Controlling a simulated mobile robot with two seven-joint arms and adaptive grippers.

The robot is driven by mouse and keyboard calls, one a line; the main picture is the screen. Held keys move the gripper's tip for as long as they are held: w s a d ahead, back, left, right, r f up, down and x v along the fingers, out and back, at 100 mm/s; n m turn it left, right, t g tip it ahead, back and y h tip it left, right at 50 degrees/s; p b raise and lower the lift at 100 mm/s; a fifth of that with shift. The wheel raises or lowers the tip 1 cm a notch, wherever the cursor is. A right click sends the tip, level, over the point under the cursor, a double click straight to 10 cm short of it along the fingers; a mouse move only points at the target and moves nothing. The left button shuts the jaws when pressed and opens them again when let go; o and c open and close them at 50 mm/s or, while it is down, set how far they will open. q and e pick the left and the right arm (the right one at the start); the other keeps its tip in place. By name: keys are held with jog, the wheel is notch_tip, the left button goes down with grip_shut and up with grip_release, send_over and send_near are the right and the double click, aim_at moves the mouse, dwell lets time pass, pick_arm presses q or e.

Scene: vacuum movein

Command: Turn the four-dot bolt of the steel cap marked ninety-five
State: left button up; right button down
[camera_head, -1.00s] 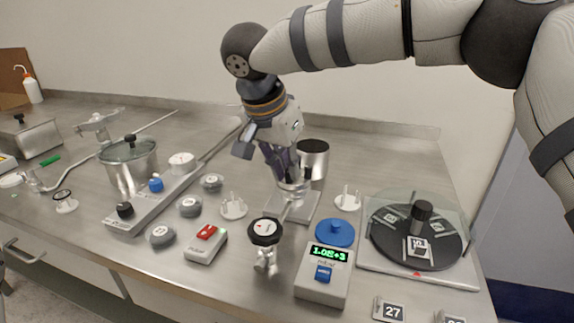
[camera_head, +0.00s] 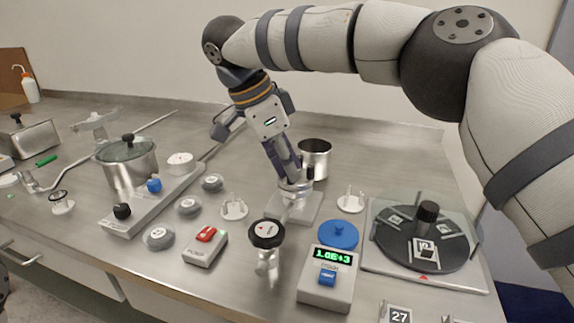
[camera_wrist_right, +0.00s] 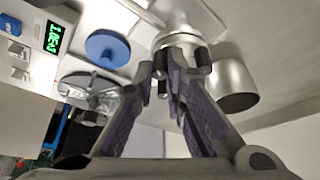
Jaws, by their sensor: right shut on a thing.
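A round steel cap (camera_head: 296,190) sits on a metal flange with a square base plate (camera_head: 318,209) in the middle of the bench. My right gripper (camera_head: 300,182) comes down on it from the upper left. In the right wrist view the cap (camera_wrist_right: 176,38) is at the top, with dark bolts standing from its face. The right fingertips (camera_wrist_right: 178,78) are close together at the cap's face, shut on a bolt. The fingers hide most of that bolt, so its dots cannot be read. No number is readable on the cap.
A steel cup (camera_head: 314,157) stands just behind the cap. A black-handled valve (camera_head: 266,236) and a pump controller (camera_head: 328,280) with a green display stand in front. A blue disc (camera_head: 338,235) and a turntable (camera_head: 425,245) are at right. A lidded pot (camera_head: 127,165) is at left.

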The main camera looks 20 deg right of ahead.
jog(key=shift+m, duration=0.4)
jog(key=c, duration=1.9)
grip_release()
jog(key=v, duration=0.7)
jog(key=shift+a+r, duration=0.1)
jog(key=shift+r, duration=0.1)
